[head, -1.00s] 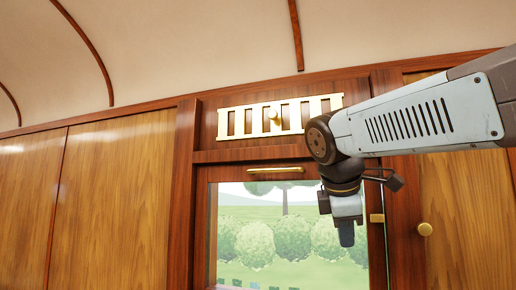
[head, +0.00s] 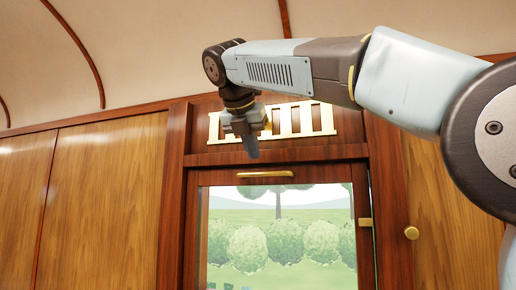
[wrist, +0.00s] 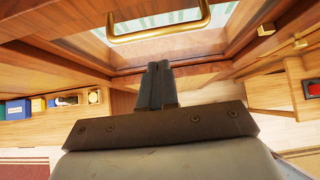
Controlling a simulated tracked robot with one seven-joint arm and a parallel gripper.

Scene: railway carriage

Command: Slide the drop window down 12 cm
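The drop window (head: 280,235) is a glass pane in a dark wooden frame, with green bushes and a tree behind it. A brass bar handle (head: 265,174) runs along its top rail. The handle also shows at the top of the wrist view (wrist: 160,31), beyond my fingers. My gripper (head: 252,154) points down in front of the wall, just above and left of the handle's middle in the head view. In the wrist view its two fingers (wrist: 160,70) are together with nothing between them. They look apart from the handle. The window's lower edge is out of the head view.
A brass slatted grille (head: 290,120) is above the window, partly behind my gripper. A brass catch (head: 365,221) and a round knob (head: 411,232) are to the right. Wooden panels (head: 100,190) flank the window. The wrist view shows coloured boxes (wrist: 30,108) on a side shelf.

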